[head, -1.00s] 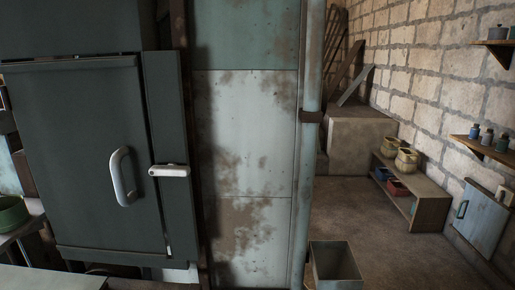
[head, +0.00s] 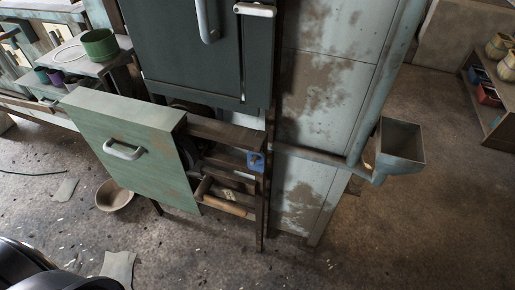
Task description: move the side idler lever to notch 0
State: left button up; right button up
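I cannot pick out the side idler lever or its notches with certainty. A wooden bar (head: 226,206), which may be a handle, sticks out low in the dark frame (head: 261,205) beside a pale green panel (head: 120,125) with a white handle (head: 123,150). A small blue part (head: 255,161) sits on the frame's right post. Dark machine parts behind the panel are mostly hidden. Neither of my grippers shows in the head view.
A dark green door (head: 190,60) is above the frame. A grey hopper (head: 400,147) on a pipe stands to the right. A bowl (head: 114,196) and paper scraps lie on the floor. A green pot (head: 99,44) is at upper left. The front floor is mostly clear.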

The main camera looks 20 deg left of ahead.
aim_at(201, 194)
jog(key=k+j+u, duration=0.1)
jog(key=j+u, duration=0.15)
jog(key=u, duration=0.2)
jog(key=j+u, duration=0.25)
jog(key=u, duration=0.25)
jog(key=k, duration=0.05)
